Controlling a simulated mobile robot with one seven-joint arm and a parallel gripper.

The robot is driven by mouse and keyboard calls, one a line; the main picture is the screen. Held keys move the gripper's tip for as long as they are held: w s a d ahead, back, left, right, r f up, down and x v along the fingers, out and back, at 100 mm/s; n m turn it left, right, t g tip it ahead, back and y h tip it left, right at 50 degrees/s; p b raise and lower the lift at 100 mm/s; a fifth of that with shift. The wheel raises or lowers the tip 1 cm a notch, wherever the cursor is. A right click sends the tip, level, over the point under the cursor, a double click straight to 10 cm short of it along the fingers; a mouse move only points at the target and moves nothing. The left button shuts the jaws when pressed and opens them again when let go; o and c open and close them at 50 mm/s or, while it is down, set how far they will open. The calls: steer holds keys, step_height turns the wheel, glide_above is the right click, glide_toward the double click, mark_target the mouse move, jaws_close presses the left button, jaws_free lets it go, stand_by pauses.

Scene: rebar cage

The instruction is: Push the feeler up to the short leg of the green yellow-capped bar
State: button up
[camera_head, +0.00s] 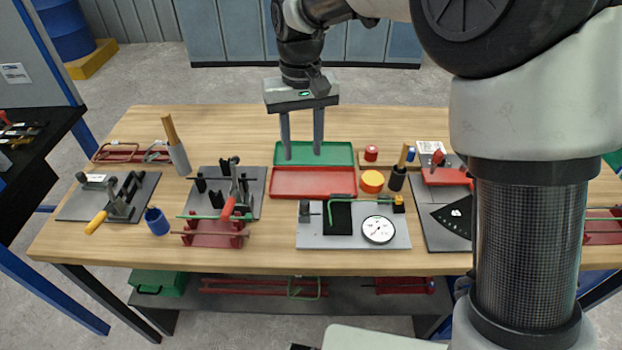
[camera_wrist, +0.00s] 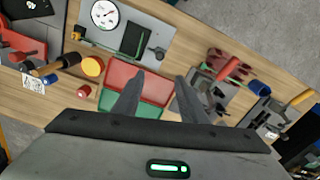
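A green bar (camera_head: 362,199) lies along the back of a grey gauge plate (camera_head: 312,241), with a yellow cap (camera_head: 398,201) at its right end. Its bent end stands near a black block (camera_head: 341,217) and a small dark post (camera_head: 305,210). A white dial gauge (camera_head: 378,230) sits at the plate's front right. I cannot make out the feeler clearly. The wrist view also shows the dial (camera_wrist: 105,14), yellow cap (camera_wrist: 76,35) and black block (camera_wrist: 136,39). My gripper (camera_head: 303,156) is open and empty above the green tray, behind the plate; its fingers also show in the wrist view (camera_wrist: 160,77).
A green tray (camera_head: 345,153) and a red tray (camera_head: 270,183) lie behind the gauge plate. An orange disc (camera_head: 372,181) and a black-handled tool (camera_head: 397,180) stand behind its right side. Other fixtures flank it: a bending jig (camera_head: 205,176) left, a black-scale plate (camera_head: 428,238) right.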

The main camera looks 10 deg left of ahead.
mark_target(304, 201)
step_height(304, 201, down, 17)
steer(key=shift+r, duration=0.1)
stand_by(0.3)
steer(key=shift+d, duration=0.1)
jaws_close()
